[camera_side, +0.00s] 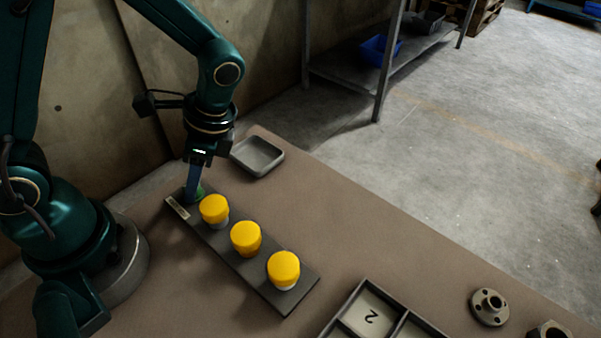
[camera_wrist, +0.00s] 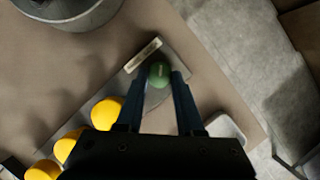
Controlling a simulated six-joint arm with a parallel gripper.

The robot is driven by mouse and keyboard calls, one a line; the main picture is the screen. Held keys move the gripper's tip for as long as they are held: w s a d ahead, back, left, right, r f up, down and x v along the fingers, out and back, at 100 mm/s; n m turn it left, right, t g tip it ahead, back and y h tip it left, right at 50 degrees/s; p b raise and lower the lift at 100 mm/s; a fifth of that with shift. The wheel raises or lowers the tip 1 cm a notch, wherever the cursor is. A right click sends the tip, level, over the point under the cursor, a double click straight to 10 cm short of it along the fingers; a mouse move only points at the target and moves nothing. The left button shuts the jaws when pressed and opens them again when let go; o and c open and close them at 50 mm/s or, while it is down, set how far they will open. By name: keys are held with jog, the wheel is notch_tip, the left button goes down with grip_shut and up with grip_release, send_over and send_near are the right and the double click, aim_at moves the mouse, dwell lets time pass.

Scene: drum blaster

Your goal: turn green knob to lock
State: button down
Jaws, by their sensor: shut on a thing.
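The green knob (camera_side: 200,192) sits at the far left end of a dark grey panel (camera_side: 245,260), mostly hidden behind my fingers in the side view. In the wrist view the green knob (camera_wrist: 159,74) shows between the fingertips. My gripper (camera_side: 193,188) points down over the panel and is shut on the green knob; its two fingers (camera_wrist: 162,82) also show in the wrist view, one on each side of the knob. A small label plate (camera_side: 177,207) lies on the panel beside the knob.
Three yellow knobs (camera_side: 246,238) stand in a row along the panel, close to my gripper. A grey tray (camera_side: 257,156) lies behind it. A divided box (camera_side: 345,306) and a metal flange (camera_side: 490,307) are at the right. The table between them is clear.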

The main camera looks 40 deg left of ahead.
jog(key=c, duration=0.5)
grip_release()
jog(key=shift+c, duration=0.2)
jog(key=shift+v, duration=2.6)
